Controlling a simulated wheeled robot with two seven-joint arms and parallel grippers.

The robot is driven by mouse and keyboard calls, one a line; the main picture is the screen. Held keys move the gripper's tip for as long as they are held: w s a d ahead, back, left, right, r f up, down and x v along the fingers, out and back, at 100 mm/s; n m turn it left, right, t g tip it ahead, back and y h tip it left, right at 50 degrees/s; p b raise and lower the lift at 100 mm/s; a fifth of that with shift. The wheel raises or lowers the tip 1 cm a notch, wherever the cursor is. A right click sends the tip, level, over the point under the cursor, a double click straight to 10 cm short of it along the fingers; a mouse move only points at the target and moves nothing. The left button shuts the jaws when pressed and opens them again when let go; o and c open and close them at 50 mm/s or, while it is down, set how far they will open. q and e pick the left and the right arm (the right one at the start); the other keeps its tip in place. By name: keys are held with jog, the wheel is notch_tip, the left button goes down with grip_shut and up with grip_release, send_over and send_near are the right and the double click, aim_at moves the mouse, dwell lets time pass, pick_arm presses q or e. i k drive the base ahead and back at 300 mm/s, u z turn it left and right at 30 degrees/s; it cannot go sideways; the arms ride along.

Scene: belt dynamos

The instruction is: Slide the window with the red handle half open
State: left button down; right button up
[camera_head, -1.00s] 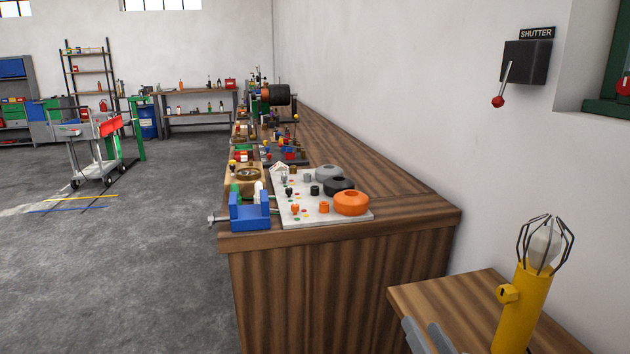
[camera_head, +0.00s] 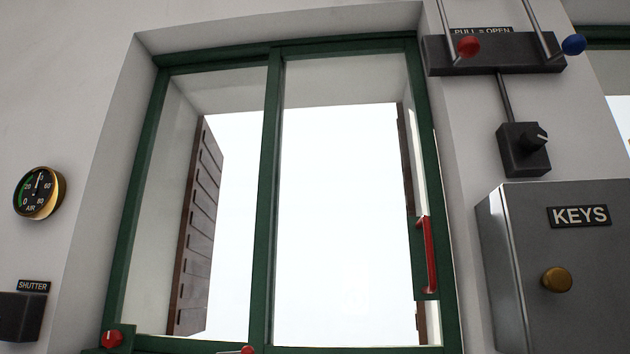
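A green-framed window (camera_head: 274,130) fills the middle of the head view, with an upright bar between two panes. A vertical red handle (camera_head: 430,255) sits on a green plate at the right edge of the right pane. That pane reaches the right side of the frame, and no open gap shows. A red knob (camera_head: 111,338) sits on a green part at the lower left corner. Another red part (camera_head: 238,350) shows at the bottom, mostly cut off. Neither of my grippers is in view.
Brown shutters (camera_head: 197,230) stand open outside. Right of the window are levers with red (camera_head: 468,46) and blue (camera_head: 573,45) knobs, a black rotary switch (camera_head: 525,148) and a grey KEYS box (camera_head: 560,270). Left are an AIR gauge (camera_head: 39,193) and a SHUTTER box (camera_head: 20,314).

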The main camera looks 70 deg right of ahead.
aim_at(432, 269)
jog(key=z, duration=0.2)
jog(key=k, duration=0.3)
jog(key=u, duration=1.1)
jog(key=i, duration=0.5)
jog(key=z, duration=4.75)
jog(key=k, duration=1)
jog(key=u, duration=1.7)
jog(key=i, duration=0.45)
jog(key=z, duration=0.05)
